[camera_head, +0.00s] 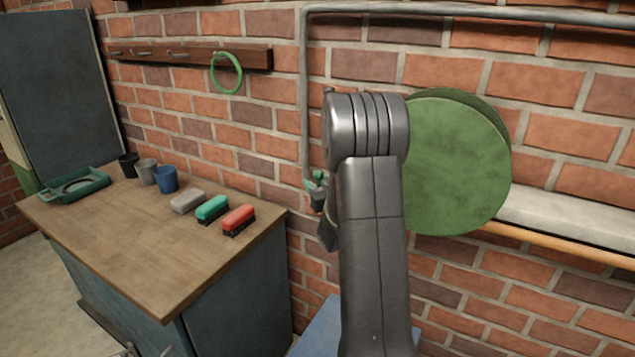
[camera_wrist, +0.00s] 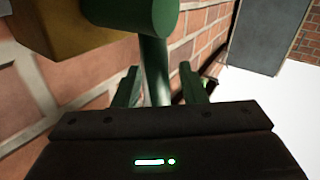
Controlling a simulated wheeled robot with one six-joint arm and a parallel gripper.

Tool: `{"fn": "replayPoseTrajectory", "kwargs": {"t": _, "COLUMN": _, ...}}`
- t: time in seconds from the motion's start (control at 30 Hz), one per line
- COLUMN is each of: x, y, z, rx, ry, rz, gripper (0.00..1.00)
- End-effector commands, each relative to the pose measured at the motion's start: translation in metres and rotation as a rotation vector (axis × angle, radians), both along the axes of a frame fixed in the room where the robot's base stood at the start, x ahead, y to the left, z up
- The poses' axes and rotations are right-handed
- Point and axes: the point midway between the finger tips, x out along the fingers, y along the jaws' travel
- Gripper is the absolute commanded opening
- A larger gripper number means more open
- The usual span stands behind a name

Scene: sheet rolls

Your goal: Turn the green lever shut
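The green lever (camera_wrist: 155,72) shows in the wrist view, coming down from a thick green hub (camera_wrist: 130,14) beside a yellowish valve body (camera_wrist: 60,22). My gripper (camera_wrist: 160,82) is open around the lever, one finger on each side. A gap shows between the lever and the right finger; the left finger is closer, and I cannot tell if it touches. In the head view, small green parts (camera_head: 316,181) show at the lower end of the grey pipe (camera_head: 304,100), just left of my arm. My arm hides most of the valve and gripper there.
A green disc (camera_head: 460,165) stands out from the brick wall right of my arm. A wooden-topped bench (camera_head: 150,245) with cups, brushes and a green tray (camera_head: 75,186) is at left. A green ring (camera_head: 226,74) hangs from a peg rail (camera_head: 190,55).

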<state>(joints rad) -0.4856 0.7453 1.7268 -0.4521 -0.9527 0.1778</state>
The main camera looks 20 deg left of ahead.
Motion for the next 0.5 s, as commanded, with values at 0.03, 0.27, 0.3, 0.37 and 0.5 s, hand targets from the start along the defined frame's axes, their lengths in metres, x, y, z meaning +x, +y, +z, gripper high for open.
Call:
{"fn": "replayPoseTrajectory", "kwargs": {"t": 0.03, "x": 0.0005, "y": 0.0005, "z": -0.0003, "rx": 0.0, "ry": 0.0, "rz": 0.0, "gripper": 0.38}}
{"fn": "replayPoseTrajectory", "kwargs": {"t": 0.27, "x": 0.0003, "y": 0.0003, "z": -0.0004, "rx": -0.001, "ry": 0.001, "rz": 0.0, "gripper": 0.28}}
{"fn": "replayPoseTrajectory", "kwargs": {"t": 0.3, "x": 0.0003, "y": 0.0003, "z": -0.0004, "rx": 0.0, "ry": 0.0, "rz": 0.0, "gripper": 0.2}}
{"fn": "replayPoseTrajectory", "kwargs": {"t": 0.37, "x": 0.0004, "y": 0.0002, "z": -0.0004, "rx": 0.0, "ry": 0.0, "rz": 0.0, "gripper": 0.08}}
{"fn": "replayPoseTrajectory", "kwargs": {"t": 0.5, "x": 0.0003, "y": 0.0001, "z": -0.0004, "rx": -0.001, "ry": 0.001, "rz": 0.0, "gripper": 0.0}}
